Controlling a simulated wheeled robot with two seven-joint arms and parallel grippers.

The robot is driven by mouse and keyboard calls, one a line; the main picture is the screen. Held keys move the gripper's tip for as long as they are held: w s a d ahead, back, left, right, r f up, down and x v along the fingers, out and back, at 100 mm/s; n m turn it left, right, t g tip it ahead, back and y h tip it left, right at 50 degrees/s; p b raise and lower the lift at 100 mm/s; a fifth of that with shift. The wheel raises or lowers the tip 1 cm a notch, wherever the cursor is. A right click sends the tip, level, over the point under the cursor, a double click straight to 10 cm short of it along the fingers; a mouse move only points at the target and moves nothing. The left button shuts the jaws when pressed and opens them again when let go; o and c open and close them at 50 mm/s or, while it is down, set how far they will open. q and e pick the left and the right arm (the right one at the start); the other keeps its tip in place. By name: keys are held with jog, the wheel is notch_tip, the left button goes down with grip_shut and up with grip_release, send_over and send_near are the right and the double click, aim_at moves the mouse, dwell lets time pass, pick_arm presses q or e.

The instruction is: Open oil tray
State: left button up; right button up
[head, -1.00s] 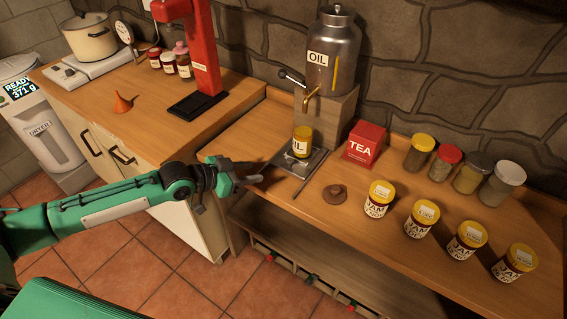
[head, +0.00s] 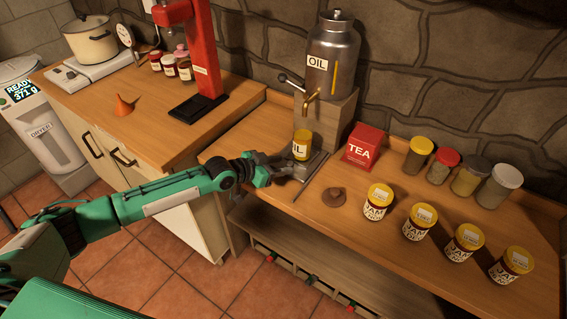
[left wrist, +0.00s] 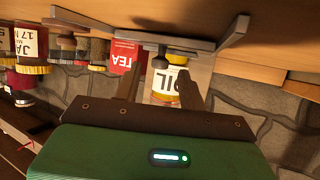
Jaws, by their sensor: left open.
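A grey metal oil tray (head: 313,167) lies on the wooden counter below the oil tank's tap, partly hidden by my gripper. A yellow-lidded jar labelled OIL (head: 301,146) stands on it. My left gripper (head: 287,169) is open at the tray's near left side. In the left wrist view, which is upside down, its two fingers (left wrist: 158,90) point towards the OIL jar (left wrist: 167,84). A grey bar with angled ends (left wrist: 140,38), apparently part of the tray, crosses beyond the fingertips. I cannot tell whether the fingers touch it. My right gripper is out of view.
The oil tank (head: 332,58) stands on a block behind the tray. A red TEA box (head: 363,146) stands to its right. The counter left of the tray is clear.

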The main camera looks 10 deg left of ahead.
pick_arm(q)
jog(key=shift+x, duration=1)
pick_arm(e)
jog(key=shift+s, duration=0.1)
